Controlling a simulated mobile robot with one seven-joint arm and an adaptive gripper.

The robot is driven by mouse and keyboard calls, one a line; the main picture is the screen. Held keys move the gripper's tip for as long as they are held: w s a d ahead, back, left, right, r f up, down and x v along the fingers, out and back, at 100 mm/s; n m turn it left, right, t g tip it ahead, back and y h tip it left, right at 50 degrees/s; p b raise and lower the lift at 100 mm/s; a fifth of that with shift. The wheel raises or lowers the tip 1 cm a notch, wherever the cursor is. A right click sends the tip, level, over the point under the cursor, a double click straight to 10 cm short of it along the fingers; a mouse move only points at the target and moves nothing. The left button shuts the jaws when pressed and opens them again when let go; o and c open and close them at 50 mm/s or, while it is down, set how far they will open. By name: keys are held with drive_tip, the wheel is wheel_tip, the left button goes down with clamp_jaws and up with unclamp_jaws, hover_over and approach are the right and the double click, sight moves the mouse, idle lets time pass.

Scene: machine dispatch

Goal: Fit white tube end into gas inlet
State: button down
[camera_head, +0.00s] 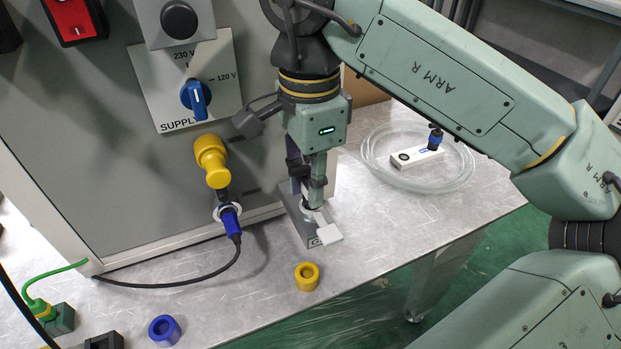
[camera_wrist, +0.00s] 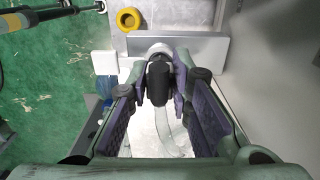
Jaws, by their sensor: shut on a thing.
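My gripper (camera_head: 312,200) points down beside the machine and over a grey block (camera_head: 303,225) on the bench. In the wrist view my gripper (camera_wrist: 161,78) is shut on a dark tube fitting (camera_wrist: 158,82). A pale, see-through tube (camera_wrist: 172,132) runs from it toward the bottom of the picture. A white round piece (camera_wrist: 155,51) shows just past the fitting, at the grey block (camera_wrist: 200,50). I cannot tell whether it is the inlet or the tube's tip, or whether it is seated.
A yellow ring (camera_head: 307,270) and a blue ring (camera_head: 164,323) lie on the bench. A blue plug (camera_head: 230,219) with black cable sits in the panel. The front bench edge is near.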

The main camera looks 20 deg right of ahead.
drive_tip(key=shift+f, duration=0.35)
drive_tip(key=c, duration=1.4)
unclamp_jaws()
drive_tip(key=shift+o, duration=0.3)
drive_tip(key=o, duration=0.4)
drive_tip(key=shift+r, duration=0.2)
drive_tip(key=shift+r+p, duration=2)
drive_tip(key=shift+r, duration=0.9)
